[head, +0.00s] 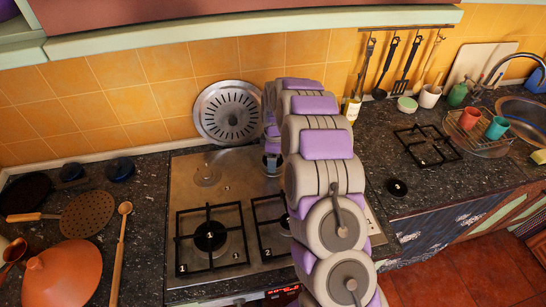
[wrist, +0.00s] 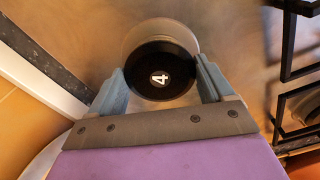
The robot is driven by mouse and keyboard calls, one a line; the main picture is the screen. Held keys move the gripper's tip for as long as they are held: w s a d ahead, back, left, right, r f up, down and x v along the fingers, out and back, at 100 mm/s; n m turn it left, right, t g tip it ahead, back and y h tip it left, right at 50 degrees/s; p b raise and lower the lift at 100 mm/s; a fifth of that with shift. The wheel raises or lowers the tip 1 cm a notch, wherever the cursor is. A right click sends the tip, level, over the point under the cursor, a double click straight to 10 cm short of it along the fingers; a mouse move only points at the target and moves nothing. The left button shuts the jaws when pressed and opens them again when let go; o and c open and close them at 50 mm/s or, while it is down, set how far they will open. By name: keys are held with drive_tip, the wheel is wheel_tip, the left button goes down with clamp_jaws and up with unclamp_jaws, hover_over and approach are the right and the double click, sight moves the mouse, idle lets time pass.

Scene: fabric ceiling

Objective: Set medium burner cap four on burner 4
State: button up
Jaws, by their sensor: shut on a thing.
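The medium burner cap four (wrist: 160,69) is a black disc with a white 4, seen face-on in the wrist view. My gripper (wrist: 161,84) is shut on it, with one grey-blue finger on each side. A pale round burner (wrist: 158,27) shows around and behind the cap, so the cap overlaps it. I cannot tell whether the cap rests on it or is just above. In the head view my gripper (head: 271,164) is low over the back right of the steel hob (head: 232,180). My arm hides much of that corner, and the cap is not clear there.
Grates stand over the front burners marked 1 (head: 210,236) and 2 (head: 268,222). The back left burner (head: 207,175) has no grate. A round perforated metal disc (head: 228,112) leans on the tiled wall. A loose grate (head: 426,145) and a black cap (head: 396,187) lie on the right counter.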

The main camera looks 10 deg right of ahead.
drive_tip(key=shift+f, duration=0.7)
idle(0.4)
drive_tip(key=o, duration=1.1)
drive_tip(key=shift+c, duration=0.2)
drive_tip(key=shift+r, duration=0.1)
wheel_tip(320, 180, up, 12)
drive_tip(key=p, duration=0.1)
drive_tip(key=shift+d, duration=0.15)
drive_tip(key=shift+f, duration=0.2)
